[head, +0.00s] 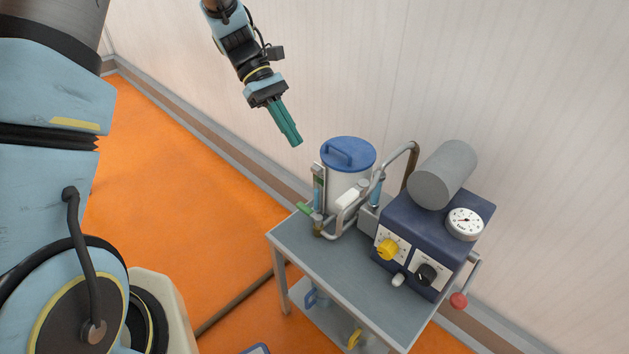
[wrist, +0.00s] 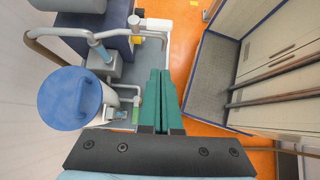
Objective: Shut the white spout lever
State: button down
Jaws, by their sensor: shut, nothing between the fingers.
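One is a white block-shaped handle (head: 347,198) on the bent pipework in front of the white tank. My gripper (head: 297,142) is shut and empty, in the air above and left of the tank. Its green fingers (wrist: 155,75) point toward the cart in the wrist view, apart from both white parts.
The grey cart (head: 335,262) carries the blue-lidded tank (head: 347,153), a green lever (head: 304,208), a tall curved pipe (head: 411,160) and the blue box (head: 397,215) with a grey cylinder and gauge. A wall stands close behind.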

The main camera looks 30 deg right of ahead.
dwell(0.3)
jog(key=p, duration=0.4)
send_near(353, 197)
notch_tip(353, 197, down, 6)
jog(key=s, duration=0.2)
jog(key=shift+a+f, duration=0.15)
jog(key=shift+a, duration=0.05)
jog(key=shift+s, duration=0.1)
